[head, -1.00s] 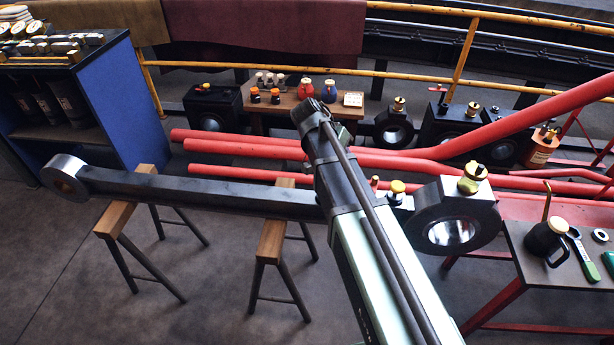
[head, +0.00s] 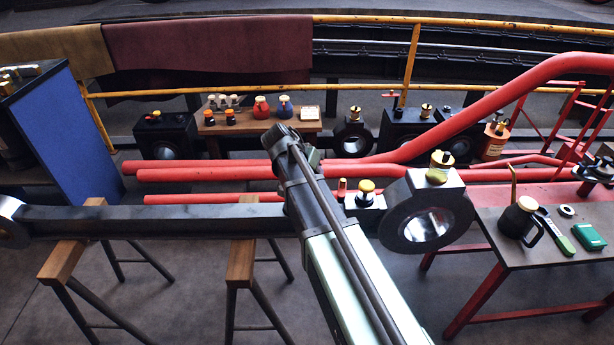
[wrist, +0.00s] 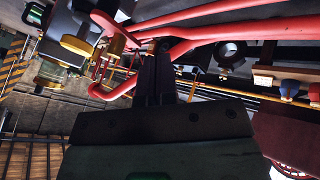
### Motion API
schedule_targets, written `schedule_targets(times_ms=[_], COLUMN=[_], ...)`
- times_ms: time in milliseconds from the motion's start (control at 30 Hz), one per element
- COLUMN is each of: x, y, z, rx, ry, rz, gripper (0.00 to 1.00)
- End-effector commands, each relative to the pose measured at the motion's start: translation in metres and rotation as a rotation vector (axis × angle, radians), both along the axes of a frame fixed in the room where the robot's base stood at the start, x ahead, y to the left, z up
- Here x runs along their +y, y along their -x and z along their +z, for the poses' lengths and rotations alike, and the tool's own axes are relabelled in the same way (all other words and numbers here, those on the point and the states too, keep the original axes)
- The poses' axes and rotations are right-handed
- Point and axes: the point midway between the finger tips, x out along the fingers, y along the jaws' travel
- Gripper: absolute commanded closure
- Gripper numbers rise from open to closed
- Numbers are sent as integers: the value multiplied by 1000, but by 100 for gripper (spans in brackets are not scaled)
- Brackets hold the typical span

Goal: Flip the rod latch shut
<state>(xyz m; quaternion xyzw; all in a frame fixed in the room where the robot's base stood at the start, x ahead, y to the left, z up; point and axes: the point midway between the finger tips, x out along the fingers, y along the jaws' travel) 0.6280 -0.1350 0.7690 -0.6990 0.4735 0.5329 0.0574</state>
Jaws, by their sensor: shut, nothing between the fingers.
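The long dark rod (head: 170,220) lies level across two trestles in the head view. Its thick right end (head: 400,220) has a round bright bore and a brass cup (head: 438,166) on top. Beside that end is a small block with a yellow-topped brass knob (head: 366,190) and a short upright orange-red piece (head: 342,187). I cannot tell which part is the latch. My gripper (wrist: 155,55) is shut and empty in the wrist view, its dark fingers pointing away from the camera.
Red pipes (head: 230,174) run behind the rod. A right-hand table (head: 490,235) holds a black oil can (head: 518,218), a green-handled tool (head: 553,232) and a green box (head: 588,237). A low bench (head: 255,128) with small bottles stands behind. Yellow rails (head: 411,70) cross the back.

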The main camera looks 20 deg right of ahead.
Motion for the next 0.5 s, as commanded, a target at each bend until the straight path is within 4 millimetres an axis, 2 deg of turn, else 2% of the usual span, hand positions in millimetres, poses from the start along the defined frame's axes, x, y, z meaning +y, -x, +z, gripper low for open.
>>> schedule_targets(times_ms=[33, 67, 100, 233, 500], x=[-7, -11, -16, -31, -38], y=[0, 1, 9, 21, 26], z=[-18, -21, -11, -10, -9], rx=[0, 1, 2, 1, 1], ry=[0, 1, 0, 0, -1], rz=[-2, -3, -2, -2, 0], gripper=[100, 100, 100, 100, 100])
